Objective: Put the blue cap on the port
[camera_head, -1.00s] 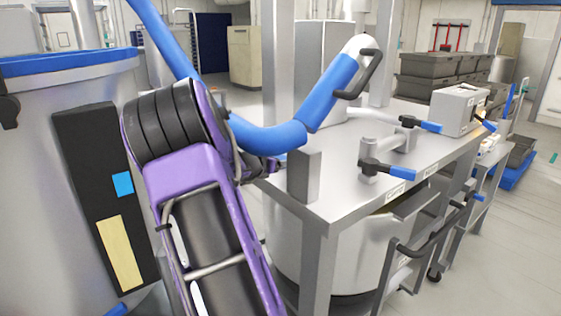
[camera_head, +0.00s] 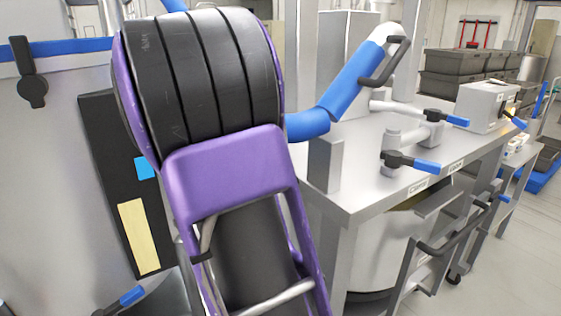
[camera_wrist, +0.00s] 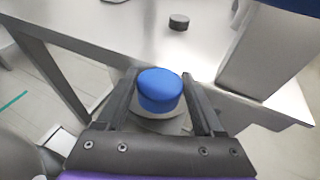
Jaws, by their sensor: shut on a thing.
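In the wrist view, the blue cap (camera_wrist: 160,88) is a short round piece held between the two dark fingers of my gripper (camera_wrist: 160,100). My gripper is shut on it. A pale round part (camera_wrist: 158,124) shows just below the cap; I cannot tell whether it belongs to the cap or is a separate part. In the head view my purple and black arm hides the gripper and the cap. I cannot identify the port for certain in either view.
A steel table (camera_head: 362,196) stands right of my arm, with blue-handled valves (camera_head: 410,160) and a grey box (camera_head: 487,106). A blue hose (camera_head: 345,92) rises above it. A small dark cylinder (camera_wrist: 179,22) is on a pale surface. A large vessel (camera_head: 50,140) stands left.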

